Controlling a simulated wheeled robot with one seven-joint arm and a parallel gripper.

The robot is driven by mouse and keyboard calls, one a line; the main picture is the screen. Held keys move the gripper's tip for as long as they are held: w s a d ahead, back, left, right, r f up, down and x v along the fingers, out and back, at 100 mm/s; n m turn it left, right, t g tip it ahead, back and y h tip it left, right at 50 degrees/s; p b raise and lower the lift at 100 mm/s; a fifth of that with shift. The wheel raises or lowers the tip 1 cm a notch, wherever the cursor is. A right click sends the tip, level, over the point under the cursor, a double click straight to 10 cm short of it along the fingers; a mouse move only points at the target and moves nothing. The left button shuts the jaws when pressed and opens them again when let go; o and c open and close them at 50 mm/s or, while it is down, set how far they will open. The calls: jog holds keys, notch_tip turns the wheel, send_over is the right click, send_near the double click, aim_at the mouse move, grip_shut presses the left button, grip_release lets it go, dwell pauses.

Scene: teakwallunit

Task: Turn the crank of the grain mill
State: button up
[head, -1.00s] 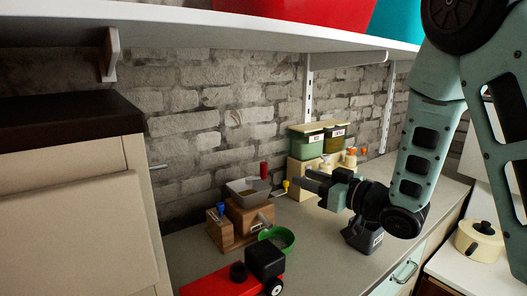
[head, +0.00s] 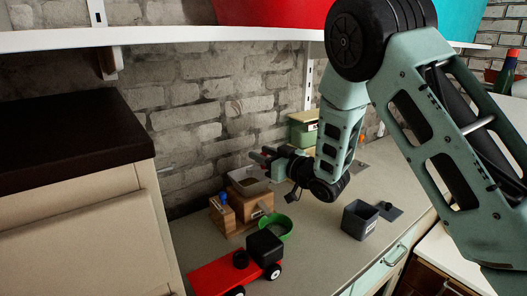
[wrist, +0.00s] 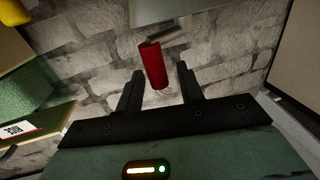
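The grain mill (head: 257,202) is a wooden box with a grey hopper on top, on the counter against the brick wall. My gripper (head: 262,156) is just above and behind the hopper, partly covering it in the head view. In the wrist view a red upright handle (wrist: 153,65), which looks like the crank's grip, stands between the fingertips of my gripper (wrist: 159,75). The fingers are open, with a gap on both sides of the handle.
A green bowl (head: 275,236) and a red toy truck (head: 215,275) are in front. A grey bin (head: 359,220) stands right. A white shelf (head: 170,39) hangs above.

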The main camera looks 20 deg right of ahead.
jog(key=shift+w, duration=0.1)
grip_shut()
jog(key=shift+w+f+n+g+y+b, duration=0.1)
jog(key=shift+w+n+g+y+b, duration=0.05)
jog(key=shift+n+g+y+b, duration=0.2)
jog(key=shift+w+n+g+y+b, duration=0.25)
jog(key=shift+n+g+y+b, duration=0.25)
jog(key=shift+y, duration=0.25)
jog(key=n+g+y, duration=0.1)
jog(key=w+n+g+y+b, duration=0.1)
jog(key=shift+n+g+y, duration=0.25)
jog(key=shift+y, duration=0.15)
jog(key=shift+w+a+n+g+y, duration=0.2)
jog(key=shift+n+g+y, duration=0.35)
jog(key=shift+n+g, duration=0.35)
jog(key=shift+w+a+n+g+y, duration=0.1)
jog(key=shift+w+n+g+y, duration=0.1)
jog(key=shift+n+g+y, duration=0.7)
jog(key=shift+w+a+n+g+y, duration=0.2)
jog(key=shift+n+g, duration=0.3)
jog(key=shift+g, duration=0.7)
jog(key=shift+g, duration=0.3)
